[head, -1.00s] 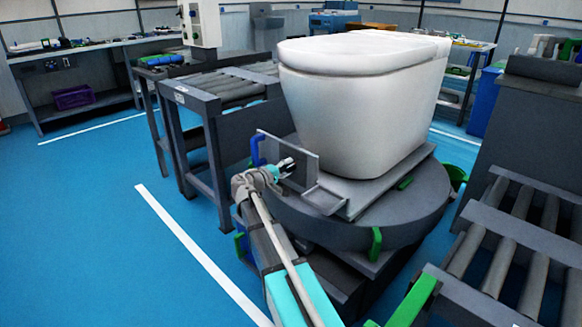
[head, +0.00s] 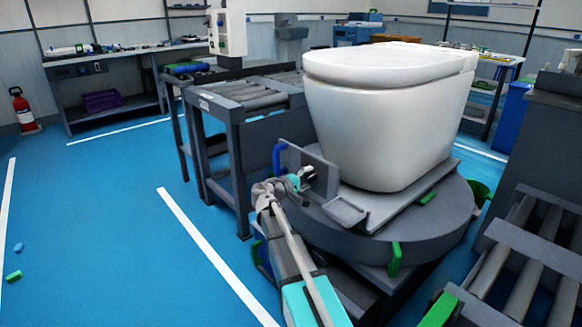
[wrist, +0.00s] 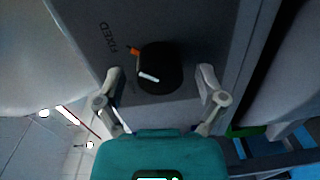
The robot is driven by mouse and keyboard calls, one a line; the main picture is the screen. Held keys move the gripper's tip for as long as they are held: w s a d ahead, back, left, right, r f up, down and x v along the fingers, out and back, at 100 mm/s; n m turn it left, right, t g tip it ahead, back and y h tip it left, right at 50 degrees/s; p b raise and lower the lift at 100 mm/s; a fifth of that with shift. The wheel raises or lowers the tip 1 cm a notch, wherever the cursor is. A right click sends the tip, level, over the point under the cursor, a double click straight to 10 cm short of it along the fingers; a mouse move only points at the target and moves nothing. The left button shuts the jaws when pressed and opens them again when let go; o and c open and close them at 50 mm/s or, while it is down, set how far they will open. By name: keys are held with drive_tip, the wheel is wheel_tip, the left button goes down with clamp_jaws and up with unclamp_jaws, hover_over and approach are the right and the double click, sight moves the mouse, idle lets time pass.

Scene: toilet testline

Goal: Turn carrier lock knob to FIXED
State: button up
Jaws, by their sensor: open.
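The carrier lock knob (wrist: 160,68) is a round black knob with a white pointer line, seen in the wrist view on a grey plate (wrist: 205,30). The word FIXED and an orange mark (wrist: 133,50) are on the plate at the knob's upper left. The white line does not point at the orange mark. My gripper (wrist: 160,80) is open, with one finger on each side of the knob and gaps between them. In the head view my gripper (head: 302,180) is at the upright plate (head: 322,170) of the carrier. The knob is hard to make out there.
A white toilet (head: 385,115) stands on the carrier on a round grey turntable (head: 430,220). A blue handle (head: 279,157) is beside the upright plate. Roller conveyors stand behind (head: 255,92) and at right (head: 520,255). The blue floor at left is mostly clear.

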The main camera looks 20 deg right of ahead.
drive_tip(key=shift+a+p, duration=0.3)
drive_tip(key=shift+a, duration=0.3)
drive_tip(key=s+a+f+m+g+y+p, duration=0.1)
drive_tip(key=s+a+f+g+y+p, duration=0.1)
drive_tip(key=s+a+f+y, duration=0.4)
drive_tip(key=s+a+f+m+g+y+p, duration=0.2)
drive_tip(key=s+f+y, duration=0.1)
drive_tip(key=s, duration=0.6)
drive_tip(key=s+a+g+y+p, duration=0.2)
drive_tip(key=s+a+y+p, duration=0.2)
drive_tip(key=s+a+y, duration=0.55)
wheel_tip(320, 180, up, 37)
drive_tip(key=s+a+h+p, duration=0.1)
drive_tip(key=a+h+p, duration=0.1)
drive_tip(key=p, duration=3.4)
drive_tip(key=shift+s+f+p, duration=0.2)
drive_tip(key=shift+s+p, duration=0.2)
